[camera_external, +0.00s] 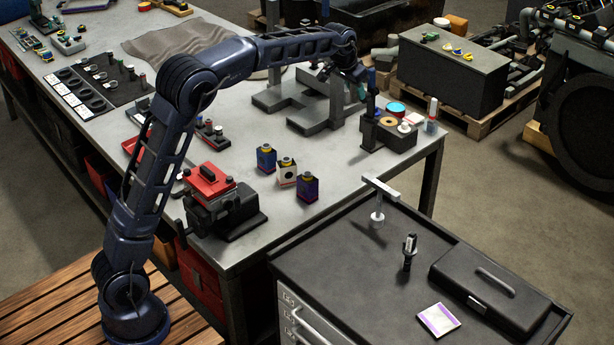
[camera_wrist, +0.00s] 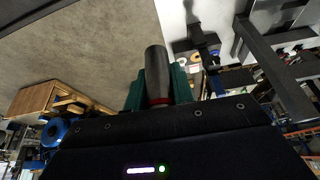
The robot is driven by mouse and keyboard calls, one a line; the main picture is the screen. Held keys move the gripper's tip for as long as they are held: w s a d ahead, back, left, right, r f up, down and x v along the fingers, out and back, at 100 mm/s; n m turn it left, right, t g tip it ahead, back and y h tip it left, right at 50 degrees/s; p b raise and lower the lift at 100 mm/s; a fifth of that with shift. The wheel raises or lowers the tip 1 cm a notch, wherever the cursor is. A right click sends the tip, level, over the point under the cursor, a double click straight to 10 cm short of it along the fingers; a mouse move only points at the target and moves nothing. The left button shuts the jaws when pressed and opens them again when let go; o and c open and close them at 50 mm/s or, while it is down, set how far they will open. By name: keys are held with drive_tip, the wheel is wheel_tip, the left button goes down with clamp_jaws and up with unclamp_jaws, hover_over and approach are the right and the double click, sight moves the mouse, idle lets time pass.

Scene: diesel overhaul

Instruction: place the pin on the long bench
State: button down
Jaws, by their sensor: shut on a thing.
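My gripper (camera_wrist: 159,92) is shut on the pin (camera_wrist: 156,70), a dark grey cylinder with a red ring near its lower end, held between green fingers. In the external view my gripper (camera_external: 366,80) is above the right end of the long bench (camera_external: 340,160), close to a grey stand and a small black device. The pin is hard to make out there against the dark parts. The bench top is light grey; part of it also shows at the upper right of the wrist view. I cannot tell how far the pin is above the bench.
A grey metal stand (camera_external: 312,112) and a black device with a tan disc (camera_external: 388,130) stand below my arm. A dark tool cabinet (camera_external: 350,265) stands in front. Bare bench lies between bottles and device.

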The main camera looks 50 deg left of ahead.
drive_tip(key=s+d+m+h, duration=0.1)
drive_tip(key=s+d, duration=0.2)
drive_tip(key=d, duration=0.4)
drive_tip(key=s+d+m, duration=0.1)
drive_tip(key=s+d, duration=0.2)
drive_tip(key=d, duration=0.4)
drive_tip(key=m+g+h, duration=0.1)
drive_tip(key=m+h, duration=0.1)
drive_tip(key=m, duration=0.5)
hover_over(387, 276)
drive_tip(key=s+a, duration=0.1)
wheel_tip(387, 276, down, 5)
wheel_tip(387, 276, down, 20)
drive_tip(key=shift+a, duration=0.15)
drive_tip(key=shift+f, duration=0.1)
drive_tip(key=c, duration=1.2)
unclamp_jaws()
